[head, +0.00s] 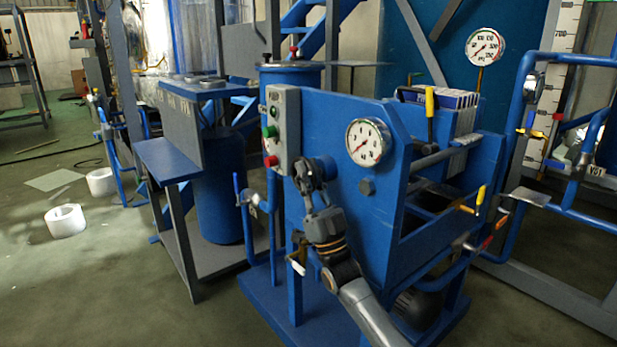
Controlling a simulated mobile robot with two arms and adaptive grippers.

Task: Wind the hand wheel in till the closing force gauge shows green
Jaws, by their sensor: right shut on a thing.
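The blue filter press (340,110) stands at the centre. A round white gauge (368,142) with dark numerals and a reddish needle sits on its front plate; I cannot make out a green zone or the exact reading. A dark hand wheel (303,172) shows at the left of the front plate, partly hidden by my gripper. My right gripper (315,192) reaches up from the lower right and is shut on the hand wheel; its exact grip on the rim or handle is hard to make out. My left gripper is not in view.
A grey control box (281,130) with green and red buttons is close left of the wheel. Yellow-handled levers (480,197) and blue pipes stand at the right. White rolls (65,220) lie on open floor at left.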

